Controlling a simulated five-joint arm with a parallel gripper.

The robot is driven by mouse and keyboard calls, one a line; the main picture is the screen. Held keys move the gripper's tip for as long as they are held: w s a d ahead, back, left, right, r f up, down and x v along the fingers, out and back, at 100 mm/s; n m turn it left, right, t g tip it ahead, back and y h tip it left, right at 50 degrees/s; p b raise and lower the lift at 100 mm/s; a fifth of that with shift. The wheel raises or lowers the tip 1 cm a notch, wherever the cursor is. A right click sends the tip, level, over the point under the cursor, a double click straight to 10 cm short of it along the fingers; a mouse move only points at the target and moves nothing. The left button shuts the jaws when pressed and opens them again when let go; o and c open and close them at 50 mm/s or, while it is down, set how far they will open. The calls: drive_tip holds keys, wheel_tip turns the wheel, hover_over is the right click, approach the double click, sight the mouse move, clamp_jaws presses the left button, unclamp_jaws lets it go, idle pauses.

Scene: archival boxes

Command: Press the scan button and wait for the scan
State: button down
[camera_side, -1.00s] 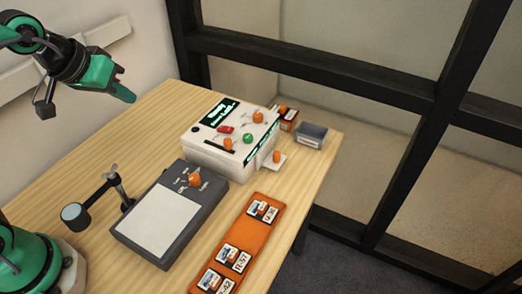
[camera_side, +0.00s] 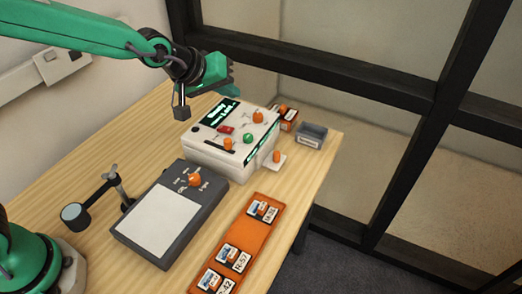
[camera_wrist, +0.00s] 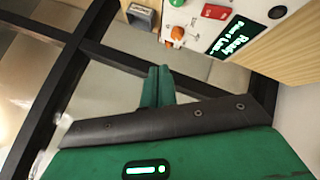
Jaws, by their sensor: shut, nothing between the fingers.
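The white scanner box (camera_side: 205,150) stands on the wooden table. Its top bears a red button (camera_side: 226,129), a green button (camera_side: 248,138), orange knobs (camera_side: 258,117) and a lit display (camera_side: 216,112). I cannot tell which control is the scan button. In the wrist view the display (camera_wrist: 232,38) reads "Ready" with a second line, beside the red button (camera_wrist: 214,12). My gripper (camera_side: 230,88) is shut and empty, above and behind the box, apart from it. In the wrist view its fingers (camera_wrist: 157,72) are together, touching nothing.
A grey pad (camera_side: 157,222) with an orange knob lies in front. An orange tray (camera_side: 244,240) holds several labelled pieces. A small lamp-like stand (camera_side: 118,186) is at left. A black window frame (camera_side: 300,72) rises behind the table.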

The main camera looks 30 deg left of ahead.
sight(244, 138)
drive_tip(key=shift+w+d+f, duration=0.35)
drive_tip(key=shift+w+d, duration=0.05)
drive_tip(key=shift+d, duration=0.25)
drive_tip(key=shift+w+d+f, duration=0.35)
drive_tip(key=shift+w+d, duration=0.05)
drive_tip(key=shift+d, duration=0.2)
drive_tip(key=shift+f, duration=0.1)
drive_tip(key=shift+f, duration=4.3)
drive_tip(key=shift+f, duration=0.15)
drive_tip(key=shift+a+f+n, duration=0.1)
drive_tip(key=shift+f+n, duration=0.15)
drive_tip(key=shift+n, duration=0.05)
drive_tip(key=shift+f, duration=0.45)
drive_tip(key=shift+r, duration=0.85)
